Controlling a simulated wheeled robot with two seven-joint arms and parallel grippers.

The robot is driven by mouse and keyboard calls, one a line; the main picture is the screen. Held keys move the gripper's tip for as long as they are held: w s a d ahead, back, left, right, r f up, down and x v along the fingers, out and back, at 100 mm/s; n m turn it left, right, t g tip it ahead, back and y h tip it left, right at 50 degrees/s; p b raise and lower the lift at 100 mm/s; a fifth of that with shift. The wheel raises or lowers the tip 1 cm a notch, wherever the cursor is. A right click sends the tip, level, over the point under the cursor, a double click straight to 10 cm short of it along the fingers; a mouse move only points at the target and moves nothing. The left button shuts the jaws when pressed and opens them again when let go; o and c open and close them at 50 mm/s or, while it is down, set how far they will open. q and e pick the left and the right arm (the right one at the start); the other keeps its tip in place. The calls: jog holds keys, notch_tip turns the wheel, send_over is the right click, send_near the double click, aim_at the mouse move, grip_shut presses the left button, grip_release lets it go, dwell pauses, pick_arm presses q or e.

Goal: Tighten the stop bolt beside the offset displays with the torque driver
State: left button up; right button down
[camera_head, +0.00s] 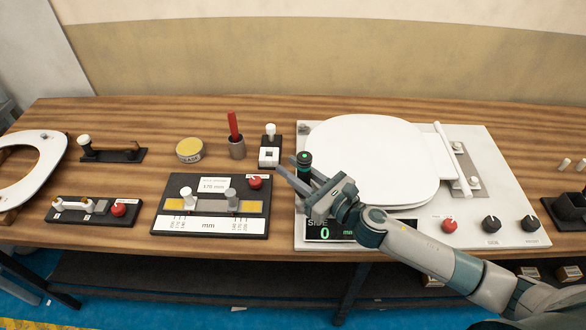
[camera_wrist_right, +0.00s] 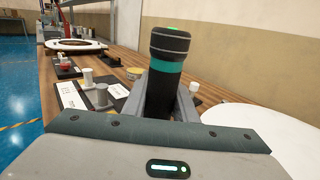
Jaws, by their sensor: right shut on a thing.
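My right gripper (camera_head: 308,177) is shut on the torque driver (camera_head: 304,158), a black cylinder with a teal-green band. The driver stands roughly upright in the jaws, over the left edge of the white fixture plate (camera_head: 480,133). In the right wrist view the driver (camera_wrist_right: 168,62) rises between the fingers; its lower end is hidden. An offset display (camera_head: 322,232) reading "SIDE 0 mm" lies at the plate's front left, just below the gripper. My forearm covers its right side and any display beside it. I cannot make out the stop bolt. My left gripper is out of view.
A white toilet lid and seat (camera_head: 370,150) lie on the plate, right of the driver. A red knob (camera_head: 449,225) and two black knobs sit at its front. A black gauge board (camera_head: 160,222), a red-handled tool in a cup (camera_head: 237,148) and a yellow tin (camera_head: 190,150) stand left.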

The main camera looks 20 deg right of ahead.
jog(key=shift+s+a+f+p, duration=0.1)
jog(key=shift+s+f+p, duration=0.05)
jog(key=shift+f+p, duration=0.2)
dwell(1.1)
